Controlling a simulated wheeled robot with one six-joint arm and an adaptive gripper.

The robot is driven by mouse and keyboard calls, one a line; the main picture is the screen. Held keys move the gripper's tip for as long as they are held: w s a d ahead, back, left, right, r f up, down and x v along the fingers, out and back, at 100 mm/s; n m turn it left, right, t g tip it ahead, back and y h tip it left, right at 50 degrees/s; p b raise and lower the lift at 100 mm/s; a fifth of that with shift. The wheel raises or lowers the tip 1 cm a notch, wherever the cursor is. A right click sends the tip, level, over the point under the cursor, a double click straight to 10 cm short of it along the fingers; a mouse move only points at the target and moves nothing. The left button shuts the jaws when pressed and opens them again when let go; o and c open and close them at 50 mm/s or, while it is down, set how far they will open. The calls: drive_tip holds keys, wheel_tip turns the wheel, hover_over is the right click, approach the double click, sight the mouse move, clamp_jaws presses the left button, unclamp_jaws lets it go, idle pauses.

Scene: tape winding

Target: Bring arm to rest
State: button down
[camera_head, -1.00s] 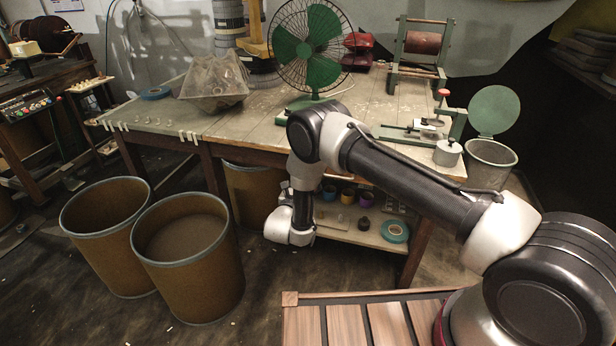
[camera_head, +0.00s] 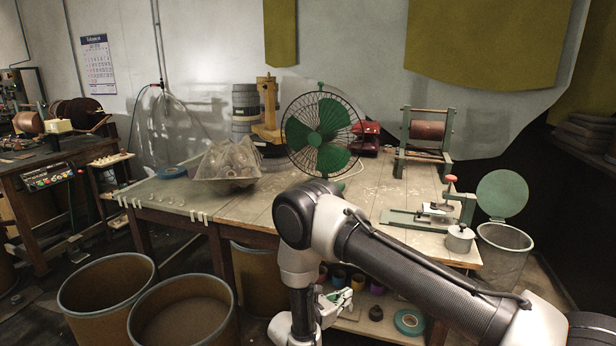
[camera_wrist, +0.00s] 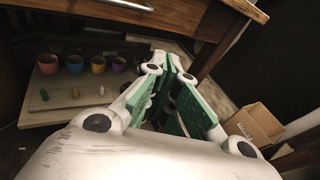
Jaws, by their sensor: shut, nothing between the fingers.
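My gripper (camera_wrist: 172,72) has white links and green finger pads, and its fingers are shut with nothing between them. It also shows in the head view (camera_head: 336,303), partly hidden, low in front of the workbench (camera_head: 268,208) and near its lower shelf. My arm is folded, with the elbow raised in front of the bench's front edge and the forearm hanging down. In the wrist view the gripper points under the bench, with the shelf (camera_wrist: 45,108) to its left.
Coloured cups (camera_wrist: 75,64) and small pieces stand on the shelf. A cardboard box (camera_wrist: 252,124) lies at right. Two brown drums (camera_head: 105,290) stand at left. A green fan (camera_head: 318,135), a plastic-covered object (camera_head: 226,163) and a winding stand (camera_head: 428,130) are on the bench.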

drive_tip(key=s+d+r+m+g, duration=0.6)
drive_tip(key=d+r+m, duration=0.1)
drive_tip(key=r, duration=0.3)
drive_tip(key=s+d+r+m+g, duration=0.55)
drive_tip(key=d+r+m, duration=0.2)
drive_tip(key=r, duration=0.35)
drive_tip(key=s+d+r+m+t+y, duration=0.1)
drive_tip(key=s+d+r+m+y, duration=0.2)
drive_tip(key=s+r, duration=0.4)
drive_tip(key=s+d+r+m+t+y, duration=0.2)
drive_tip(key=s+d+r+m+y, duration=0.2)
drive_tip(key=s+r, duration=0.3)
drive_tip(key=s+d+r+m+t+y, duration=0.2)
drive_tip(key=s+r+m, duration=0.4)
drive_tip(key=r, duration=0.4)
drive_tip(key=shift+s+d+y, duration=0.5)
drive_tip(key=shift+d+y, duration=0.2)
drive_tip(key=shift+y, duration=0.5)
